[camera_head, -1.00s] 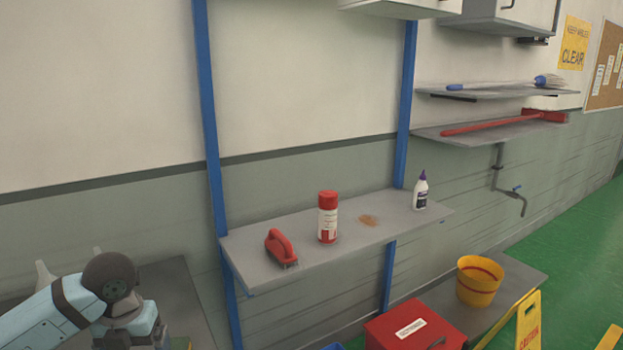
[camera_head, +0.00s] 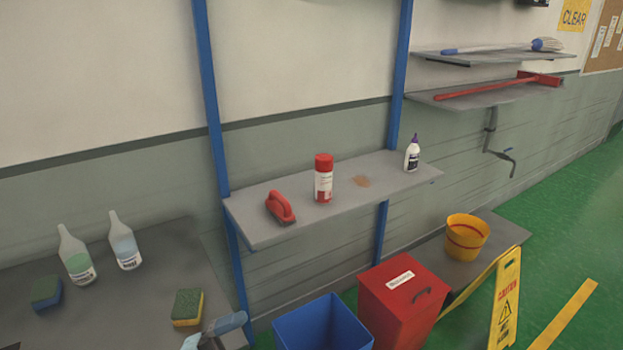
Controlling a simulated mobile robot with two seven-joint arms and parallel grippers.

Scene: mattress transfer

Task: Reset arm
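My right arm and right gripper are not in view. No object is seen held.
A grey table (camera_head: 150,255) bears two spray-less bottles (camera_head: 76,258) and two sponges (camera_head: 187,307). A wall shelf (camera_head: 255,228) holds a red brush (camera_head: 280,208), a red can (camera_head: 323,178) and a white bottle (camera_head: 412,155). Below stand a blue bin (camera_head: 322,325), red box (camera_head: 402,300), yellow bucket (camera_head: 466,238) and caution sign (camera_head: 506,300).

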